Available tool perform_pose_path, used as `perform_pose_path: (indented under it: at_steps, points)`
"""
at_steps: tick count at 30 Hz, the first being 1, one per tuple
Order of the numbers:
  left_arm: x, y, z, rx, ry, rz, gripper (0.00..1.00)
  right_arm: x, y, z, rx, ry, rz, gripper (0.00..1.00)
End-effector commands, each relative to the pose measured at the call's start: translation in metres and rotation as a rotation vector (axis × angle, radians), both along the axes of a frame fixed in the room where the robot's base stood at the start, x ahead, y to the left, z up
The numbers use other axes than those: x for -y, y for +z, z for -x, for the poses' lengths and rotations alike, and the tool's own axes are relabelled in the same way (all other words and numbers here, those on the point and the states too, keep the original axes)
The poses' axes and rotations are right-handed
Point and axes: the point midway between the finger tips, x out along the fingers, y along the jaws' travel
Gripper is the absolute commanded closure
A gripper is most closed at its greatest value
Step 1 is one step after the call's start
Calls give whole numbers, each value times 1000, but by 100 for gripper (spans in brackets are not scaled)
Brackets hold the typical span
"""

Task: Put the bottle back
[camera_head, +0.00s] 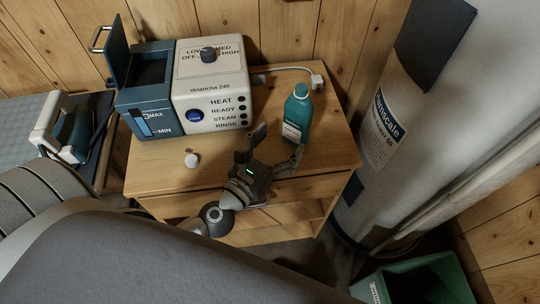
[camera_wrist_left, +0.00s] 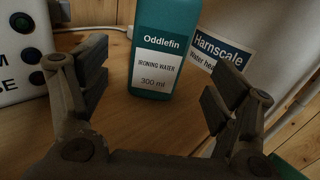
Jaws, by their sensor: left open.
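The teal bottle (camera_head: 297,113) stands upright on the right part of the small pine cabinet (camera_head: 335,150), beside the steam unit. My left gripper (camera_head: 279,143) is open and empty over the front of the cabinet top, just in front of the bottle. Its two fingers (camera_wrist_left: 160,85) are spread to either side of the bottle in the wrist picture, with the bottle beyond them. My right gripper is not in view.
A white and blue steam unit (camera_head: 210,85) with an open lid stands left of the bottle, its cable behind. A small white round object (camera_head: 191,160) is near the cabinet's front. A water heater (camera_head: 400,120) rises at right; a green bin (camera_head: 425,280) stands below.

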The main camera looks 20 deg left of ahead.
Motion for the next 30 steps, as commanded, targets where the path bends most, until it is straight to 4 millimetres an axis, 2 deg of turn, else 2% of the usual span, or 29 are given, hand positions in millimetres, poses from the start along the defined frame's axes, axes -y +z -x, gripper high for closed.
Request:
perform_pose_path:
  at_steps: [3,9,30]
  points:
    - [-3,-4,19,-2,-1,-1,18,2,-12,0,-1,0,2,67]
    - [-6,-1,35,0,-1,-1,18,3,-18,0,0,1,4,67]
    - [-6,1,39,1,0,-1,18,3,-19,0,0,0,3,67]
